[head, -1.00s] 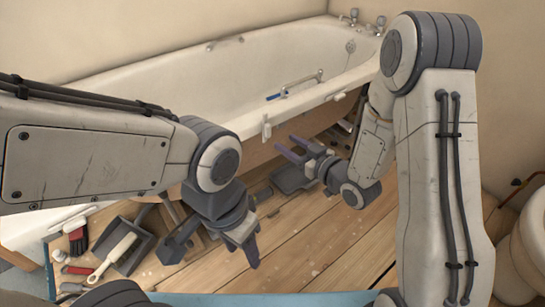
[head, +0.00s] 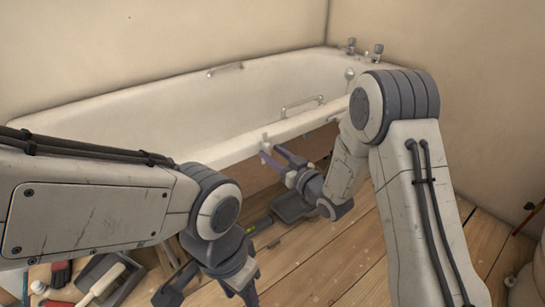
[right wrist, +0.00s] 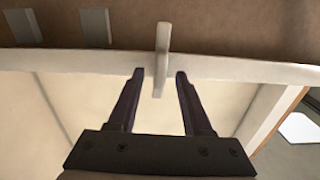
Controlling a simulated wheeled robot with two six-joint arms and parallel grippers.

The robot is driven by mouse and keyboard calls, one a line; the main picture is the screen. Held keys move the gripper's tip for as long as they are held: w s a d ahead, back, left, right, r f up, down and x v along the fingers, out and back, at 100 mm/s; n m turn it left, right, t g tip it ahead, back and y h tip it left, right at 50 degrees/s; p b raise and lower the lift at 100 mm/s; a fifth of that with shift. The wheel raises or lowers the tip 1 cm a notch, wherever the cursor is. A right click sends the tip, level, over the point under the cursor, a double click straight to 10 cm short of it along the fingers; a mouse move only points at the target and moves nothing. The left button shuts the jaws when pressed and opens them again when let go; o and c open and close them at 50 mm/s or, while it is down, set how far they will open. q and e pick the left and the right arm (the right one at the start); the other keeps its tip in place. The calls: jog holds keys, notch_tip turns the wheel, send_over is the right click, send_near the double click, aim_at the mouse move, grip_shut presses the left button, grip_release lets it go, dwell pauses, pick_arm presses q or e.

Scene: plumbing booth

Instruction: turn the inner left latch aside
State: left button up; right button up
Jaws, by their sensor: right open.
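The inner left latch (head: 265,145) is a small pale tab under the front rim of the bathtub. In the right wrist view the latch (right wrist: 162,55) stands upright across a pale edge strip. My right gripper (head: 271,154) is open at the latch. The right wrist view shows its two dark fingertips (right wrist: 160,74) on either side of the latch's lower end, with a gap on both sides. My left gripper (head: 246,287) hangs low over the floor, away from the latch. Its jaw opening is unclear.
The white bathtub (head: 205,120) stands along the wall, with its front side open below the rim. A grey dustpan (head: 122,283) and hand tools lie at lower left. A dark tray-like object (head: 290,208) lies below my right gripper. Wooden floor (head: 345,255) is clear between the arms.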

jog(key=shift+w+a, duration=0.1)
jog(key=shift+w, duration=0.1)
jog(key=shift+c, duration=0.3)
grip_shut()
